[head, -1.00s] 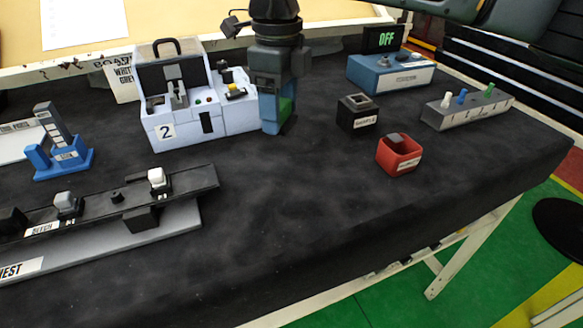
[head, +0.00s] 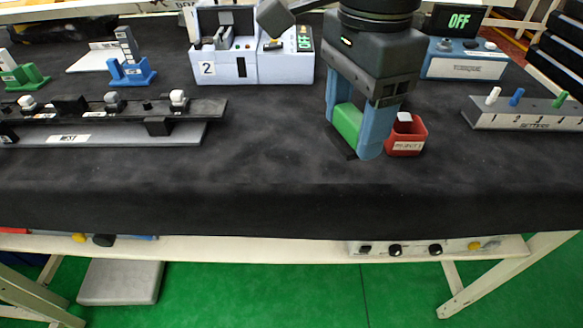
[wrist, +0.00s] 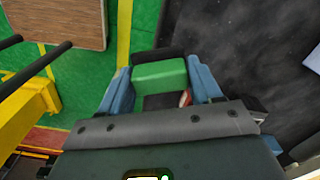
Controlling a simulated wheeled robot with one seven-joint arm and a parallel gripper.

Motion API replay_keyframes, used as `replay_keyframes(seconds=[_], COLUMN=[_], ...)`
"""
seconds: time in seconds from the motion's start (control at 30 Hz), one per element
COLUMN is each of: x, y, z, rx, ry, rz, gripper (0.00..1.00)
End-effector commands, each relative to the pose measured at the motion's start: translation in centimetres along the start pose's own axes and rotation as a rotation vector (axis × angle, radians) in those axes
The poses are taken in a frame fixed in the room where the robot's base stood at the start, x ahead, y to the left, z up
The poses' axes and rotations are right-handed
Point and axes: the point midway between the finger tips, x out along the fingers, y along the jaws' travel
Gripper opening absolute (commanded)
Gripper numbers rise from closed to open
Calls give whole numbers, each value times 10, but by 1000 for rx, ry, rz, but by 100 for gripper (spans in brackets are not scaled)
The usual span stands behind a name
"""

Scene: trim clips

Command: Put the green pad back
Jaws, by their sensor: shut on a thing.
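My gripper (head: 358,142) hangs over the front right part of the dark table, its blue fingers pointing down. It is shut on the green pad (head: 347,122), a green block between the fingers with a dark part at its lower end. In the wrist view the green pad (wrist: 160,74) shows between the two blue fingers (wrist: 162,88). The fingertips are low, just left of the red reject box (head: 406,140); I cannot tell whether the pad touches the table.
A white machine marked 2 (head: 237,68), a blue torque box (head: 466,66) and a grey settings block (head: 520,116) stand behind and to the right. A black rail with white knobs (head: 100,108) lies left. Blue (head: 131,75) and green (head: 22,76) stands are behind it. The front middle is clear.

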Motion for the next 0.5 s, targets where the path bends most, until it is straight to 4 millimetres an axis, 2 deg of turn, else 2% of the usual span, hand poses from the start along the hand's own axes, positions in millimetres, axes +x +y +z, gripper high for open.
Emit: replay_keyframes(seconds=[0.3, 0.5], x=[38, 58], y=[-48, -73], z=[44, 65], rx=[0, 2], ry=[-2, -1], rz=[4, 2], gripper=[30, 30])
